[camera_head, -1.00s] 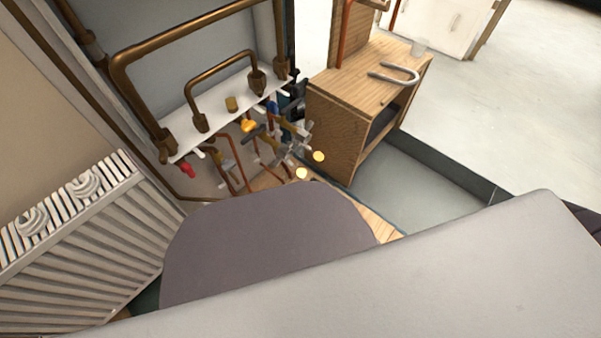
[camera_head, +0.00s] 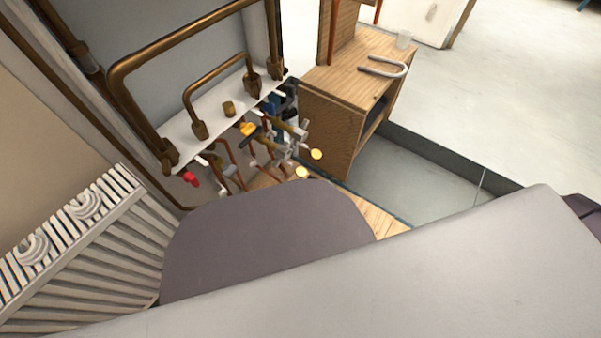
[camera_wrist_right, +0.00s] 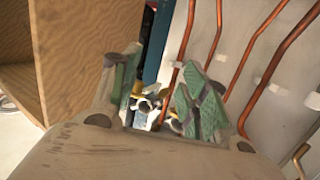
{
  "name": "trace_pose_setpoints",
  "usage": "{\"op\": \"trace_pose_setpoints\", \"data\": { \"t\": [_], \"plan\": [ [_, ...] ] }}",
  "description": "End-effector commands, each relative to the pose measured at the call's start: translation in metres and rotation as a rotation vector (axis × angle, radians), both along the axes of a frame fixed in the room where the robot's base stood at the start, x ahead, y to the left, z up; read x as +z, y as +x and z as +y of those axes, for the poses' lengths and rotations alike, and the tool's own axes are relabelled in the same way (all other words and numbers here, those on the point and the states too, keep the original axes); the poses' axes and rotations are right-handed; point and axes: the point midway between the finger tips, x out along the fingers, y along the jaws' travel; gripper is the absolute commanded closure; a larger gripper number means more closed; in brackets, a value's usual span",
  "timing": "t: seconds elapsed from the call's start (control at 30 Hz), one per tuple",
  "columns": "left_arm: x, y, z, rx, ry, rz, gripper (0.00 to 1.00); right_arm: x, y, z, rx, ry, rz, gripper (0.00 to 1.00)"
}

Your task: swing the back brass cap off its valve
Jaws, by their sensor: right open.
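Two round brass caps show beside the valve cluster in the head view, one further right (camera_head: 316,154) and one lower and nearer (camera_head: 302,172). The valves (camera_head: 283,150) sit crowded under a white shelf, and I cannot tell exactly how each cap meets its valve. In the right wrist view my right gripper (camera_wrist_right: 155,95) is open, with green-padded fingers on either side of the valve fittings. Pale metal fittings and a yellowish part (camera_wrist_right: 147,104) show between and beyond the fingers, with no cap clearly held. My left gripper is not in view.
A wooden cabinet (camera_head: 331,127) stands just right of the valves and shows at left in the wrist view. Copper pipes (camera_wrist_right: 270,75) run up the wall on the other side. A white radiator (camera_head: 85,230) stands at left. Grey floor beyond the cabinet looks clear.

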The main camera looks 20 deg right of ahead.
Motion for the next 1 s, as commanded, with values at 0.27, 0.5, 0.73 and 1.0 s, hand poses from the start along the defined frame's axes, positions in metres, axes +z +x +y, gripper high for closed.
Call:
{"op": "trace_pose_setpoints", "data": {
  "t": [0.27,0.5,0.73,1.0],
  "plan": [
    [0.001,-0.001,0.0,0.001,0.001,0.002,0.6,-0.002,0.004,-0.005,0.044,0.001,-0.148,0.55],
    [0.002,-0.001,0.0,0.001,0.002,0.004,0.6,-0.001,-0.001,-0.004,0.102,0.017,-0.27,0.55],
    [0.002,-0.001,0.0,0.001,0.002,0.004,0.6,0.002,-0.012,0.0,0.173,0.048,-0.379,0.55],
    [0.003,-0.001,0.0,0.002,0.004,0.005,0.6,0.007,-0.031,0.006,0.268,0.103,-0.494,0.55]
  ]
}}
